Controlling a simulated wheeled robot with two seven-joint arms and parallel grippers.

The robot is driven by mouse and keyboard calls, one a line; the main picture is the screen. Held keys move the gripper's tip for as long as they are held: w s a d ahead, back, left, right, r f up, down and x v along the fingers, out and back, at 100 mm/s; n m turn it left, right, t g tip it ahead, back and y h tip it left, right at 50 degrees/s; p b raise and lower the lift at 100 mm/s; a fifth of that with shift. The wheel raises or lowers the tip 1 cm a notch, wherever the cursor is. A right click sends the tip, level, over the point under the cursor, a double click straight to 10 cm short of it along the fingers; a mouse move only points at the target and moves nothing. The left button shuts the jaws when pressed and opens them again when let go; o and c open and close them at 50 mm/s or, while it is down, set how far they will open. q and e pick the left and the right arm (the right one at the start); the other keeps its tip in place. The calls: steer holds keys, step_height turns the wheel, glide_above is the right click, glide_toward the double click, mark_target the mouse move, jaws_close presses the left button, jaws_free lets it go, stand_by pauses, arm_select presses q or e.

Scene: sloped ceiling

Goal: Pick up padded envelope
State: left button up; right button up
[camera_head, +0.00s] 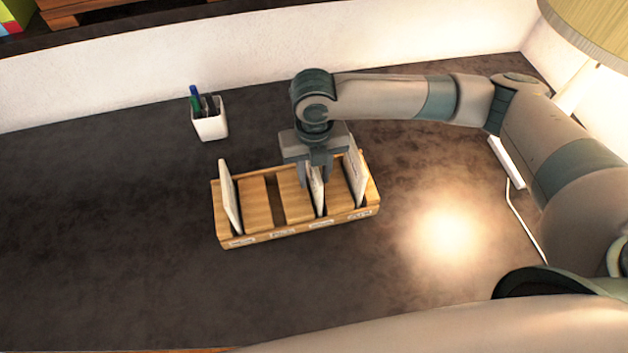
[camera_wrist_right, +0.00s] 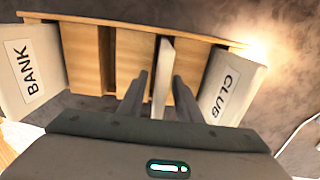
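A wooden sorter (camera_head: 262,237) with labelled slots stands on the dark desk and holds three upright pieces of mail. The left piece (camera_head: 231,197) reads BANK in the right wrist view (camera_wrist_right: 27,72). The right piece (camera_head: 356,178) reads CLUB there (camera_wrist_right: 231,88). A thin middle piece (camera_head: 318,198) shows edge-on in the right wrist view (camera_wrist_right: 163,78). I cannot tell which is the padded envelope. My right gripper (camera_head: 316,176) points down over the sorter. Its open fingers (camera_wrist_right: 159,97) stand either side of the middle piece, with gaps on both sides. My left gripper is out of view.
A white pen cup (camera_head: 210,125) stands behind the sorter, near the white wall. A lamp (camera_head: 592,30) is at the top right, with a white cord (camera_head: 522,218) on the desk below. The desk left of the sorter is clear.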

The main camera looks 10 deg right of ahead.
jaws_close()
steer(key=shift+r, duration=0.1)
steer(key=shift+r+b, duration=0.35)
steer(key=shift+r, duration=0.2)
steer(key=r, duration=0.1)
steer(key=s+r+b, duration=0.1)
steer(key=r, duration=0.1)
steer(key=shift+r, duration=0.1)
steer(key=s+d+r+b, duration=0.2)
steer(key=s+r, duration=0.4)
steer(key=s, duration=0.4)
steer(key=shift+s+d+r, duration=0.2)
steer(key=shift+d+r, duration=0.1)
